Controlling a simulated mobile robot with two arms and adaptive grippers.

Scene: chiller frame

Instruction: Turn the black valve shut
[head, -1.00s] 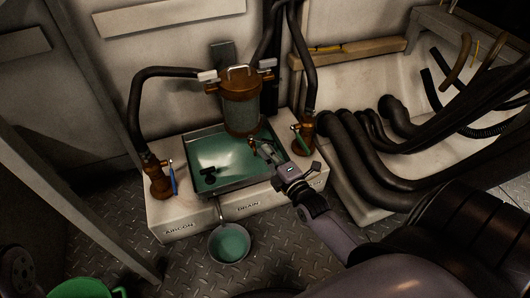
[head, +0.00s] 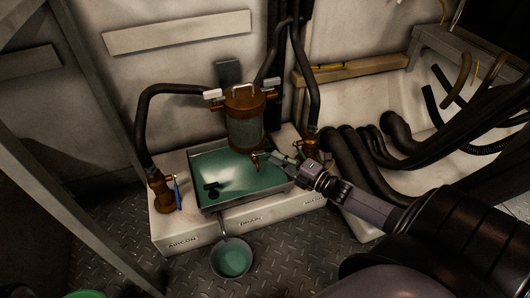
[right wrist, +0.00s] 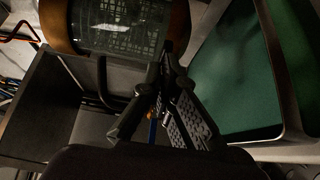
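In the head view a small black T-shaped piece (head: 211,190) lies in the left part of the green-filled tray (head: 197,160); I cannot tell whether it is the black valve. A brass spout (head: 256,160) hangs at the strainer's foot. My right gripper (head: 277,158) is over the tray's right edge, its tips close to that spout. In the right wrist view its dark fingers (right wrist: 166,75) converge just below the strainer's glass (right wrist: 120,22). What lies between the tips is too dark to tell. My left gripper is out of view.
The brass strainer (head: 246,120) stands behind the tray. A blue-handled brass valve (head: 162,190) is at the left and another brass valve (head: 309,143) at the right, partly hidden. A pan (head: 232,258) sits in front on the plate floor. Thick black hoses (head: 365,160) crowd the right.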

